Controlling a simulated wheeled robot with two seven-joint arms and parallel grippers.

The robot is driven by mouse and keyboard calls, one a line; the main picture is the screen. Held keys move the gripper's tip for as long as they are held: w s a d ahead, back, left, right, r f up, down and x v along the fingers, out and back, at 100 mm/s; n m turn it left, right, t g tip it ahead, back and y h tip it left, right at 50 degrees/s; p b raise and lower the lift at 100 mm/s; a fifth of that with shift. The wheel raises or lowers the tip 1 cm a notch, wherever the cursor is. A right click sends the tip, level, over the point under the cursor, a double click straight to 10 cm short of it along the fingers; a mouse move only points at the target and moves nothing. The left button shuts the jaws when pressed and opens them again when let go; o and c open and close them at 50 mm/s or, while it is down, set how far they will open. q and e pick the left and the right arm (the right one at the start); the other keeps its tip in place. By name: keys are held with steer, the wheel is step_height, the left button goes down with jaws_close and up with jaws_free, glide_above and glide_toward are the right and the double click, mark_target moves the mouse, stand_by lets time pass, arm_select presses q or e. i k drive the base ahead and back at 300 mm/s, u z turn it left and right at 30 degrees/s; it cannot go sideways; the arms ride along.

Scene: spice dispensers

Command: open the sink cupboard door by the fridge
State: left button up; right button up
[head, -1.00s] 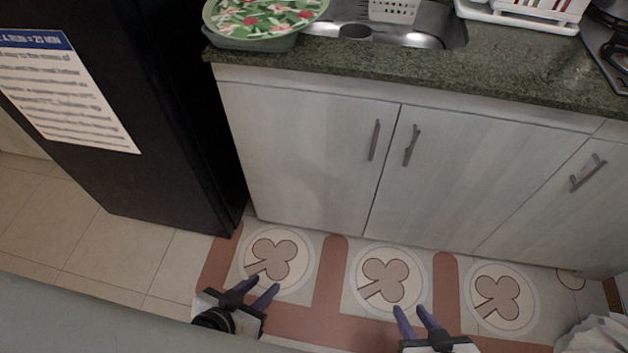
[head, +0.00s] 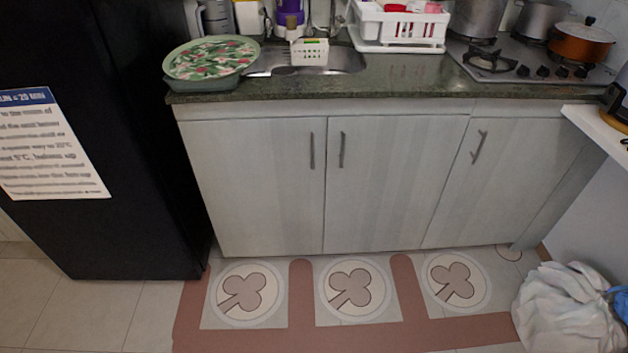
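The sink cupboard door by the fridge (head: 255,185) is a pale grey wood panel under the counter, and it is shut. Its upright metal handle (head: 312,151) sits near the door's upper right edge. The black fridge (head: 120,130) stands just left of it. A second shut door (head: 385,185) adjoins on the right, with its own handle (head: 342,150) close to the first. Neither of my grippers shows in the head view now.
The sink (head: 335,62) is set in the dark green counter, with a patterned tray (head: 210,60) to its left. A patterned mat (head: 300,335) lies on the floor before the cupboards. A white bag (head: 565,310) stands at lower right.

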mark_target(261, 181)
steer(key=z, duration=0.85)
steer(key=k, duration=0.15)
steer(key=u, duration=1.85)
steer(key=i, duration=0.85)
steer(key=z, duration=0.2)
